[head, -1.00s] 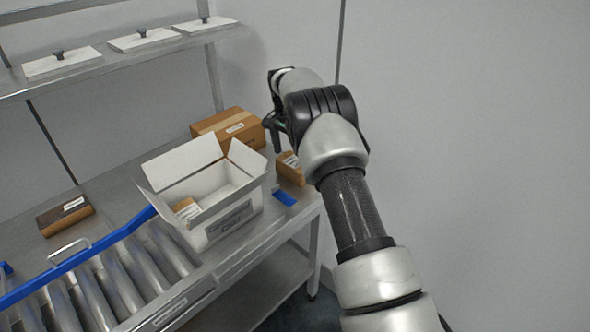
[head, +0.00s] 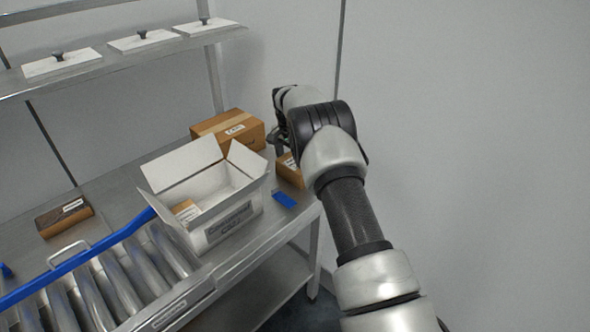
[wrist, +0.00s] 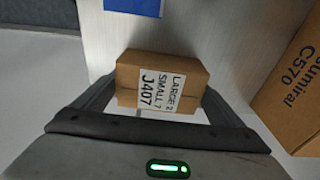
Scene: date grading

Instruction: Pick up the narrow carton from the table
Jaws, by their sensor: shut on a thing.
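The narrow carton (head: 290,173) is a small brown box near the right end of the steel table, partly hidden by my arm in the head view. In the wrist view the carton (wrist: 138,68) sits between my two fingers, with a white label reading "LARGE 2 SMALL 7 J407" facing the camera. My gripper (wrist: 160,92) is shut on it, one finger at each side. In the head view my gripper (head: 281,143) is mostly hidden behind the wrist. The carton appears to be at table level; I cannot tell whether it touches the table.
A larger brown carton (head: 222,128) stands close by at the back. An open white box (head: 232,222) with a small carton inside stands left of the narrow carton. A blue card (head: 284,200) lies in front. A dark-topped carton (head: 64,219) and rollers (head: 122,268) are further left.

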